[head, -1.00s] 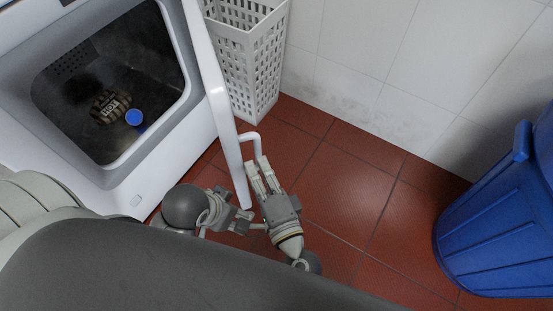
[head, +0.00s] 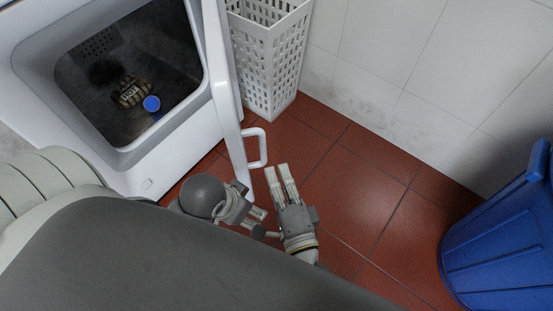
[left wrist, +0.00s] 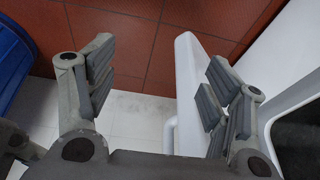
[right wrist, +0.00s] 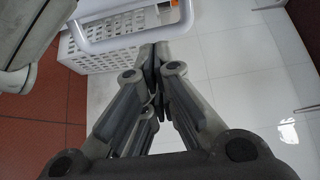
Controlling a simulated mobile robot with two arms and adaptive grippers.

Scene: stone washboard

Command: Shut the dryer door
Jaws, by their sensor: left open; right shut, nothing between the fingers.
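The dryer (head: 150,165) is at the upper left of the head view. Its white door (head: 232,110) stands open, seen nearly edge-on, with a bar handle (head: 262,148) on its right side. My right gripper (head: 278,168) is shut and empty, just below and right of the handle. In the right wrist view the handle (right wrist: 130,42) crosses beyond the shut fingertips. My left gripper (head: 264,222) is open and empty, below the door's lower end. In the left wrist view the door (left wrist: 188,85) shows beside and partly behind the right-hand finger.
Inside the drum are a brown striped item (head: 130,92) and a blue-topped item (head: 152,103). A white perforated basket (head: 272,60) stands behind the door by the tiled wall. A blue bin (head: 500,235) is at the right. Red floor (head: 350,190) between is clear.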

